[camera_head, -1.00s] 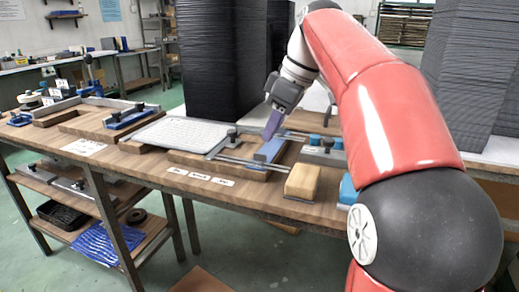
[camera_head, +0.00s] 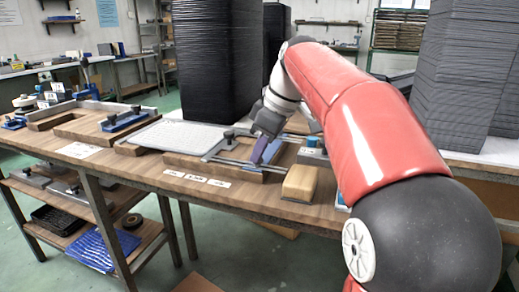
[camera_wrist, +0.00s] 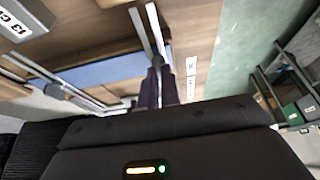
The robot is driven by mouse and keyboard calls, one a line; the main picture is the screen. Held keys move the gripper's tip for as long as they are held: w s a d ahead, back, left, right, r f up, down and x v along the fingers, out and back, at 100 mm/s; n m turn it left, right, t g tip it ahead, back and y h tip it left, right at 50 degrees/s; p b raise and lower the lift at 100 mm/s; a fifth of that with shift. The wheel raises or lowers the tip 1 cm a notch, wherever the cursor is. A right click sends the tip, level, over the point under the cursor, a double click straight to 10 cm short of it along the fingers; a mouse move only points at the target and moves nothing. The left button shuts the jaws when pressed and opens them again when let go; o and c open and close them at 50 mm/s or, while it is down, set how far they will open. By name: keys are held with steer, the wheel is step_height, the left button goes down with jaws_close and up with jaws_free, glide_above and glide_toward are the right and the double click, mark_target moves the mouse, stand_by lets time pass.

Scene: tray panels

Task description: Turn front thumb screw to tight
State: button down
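The wooden fixture (camera_head: 218,167) on the bench carries two metal rails, a blue bar and a light grey plate (camera_head: 185,137). A dark thumb screw (camera_head: 228,136) stands at the corner of the plate; I cannot tell whether it is the front one. My gripper (camera_head: 257,162) points down with its purple fingers at the front part of the rails. In the wrist view its fingers (camera_wrist: 158,95) are close together near the rail ends, by the blue bar (camera_wrist: 105,70).
A tan block (camera_head: 299,182) stands right of the fixture. Small white labels (camera_head: 196,178) lie along the front edge. Another wooden fixture with a blue clamp (camera_head: 123,120) is at the left. Tall dark stacks (camera_head: 216,65) rise behind. My red arm covers the bench's right side.

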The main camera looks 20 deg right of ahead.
steer(key=shift+m, duration=0.3)
steer(key=m+t+h, duration=0.1)
steer(key=m, duration=0.2)
steer(key=shift+s+a+m, duration=0.1)
steer(key=shift+s+m, duration=0.05)
steer(key=shift+m, duration=0.15)
steer(key=m+h+p, duration=0.1)
steer(key=m, duration=0.1)
steer(key=m+h, duration=0.1)
steer(key=m, duration=0.1)
steer(key=shift+a+r+m+t+p, duration=0.1)
steer(key=shift+m+t+p, duration=0.2)
steer(key=shift+t+p, duration=0.1)
steer(key=m+h+p, duration=0.1)
steer(key=m+h, duration=0.1)
steer(key=m, duration=0.3)
steer(key=shift+a+p, duration=0.15)
steer(key=shift+p, duration=0.25)
steer(key=shift+a+m+g+h+p, duration=0.1)
steer(key=shift+m+g+h+p, duration=0.2)
steer(key=shift+m, duration=0.7)
steer(key=shift+m+g+h+p, duration=0.25)
steer(key=shift+m+h, duration=0.15)
steer(key=shift+m, duration=0.6)
steer(key=c, duration=1.6)
jaws_free()
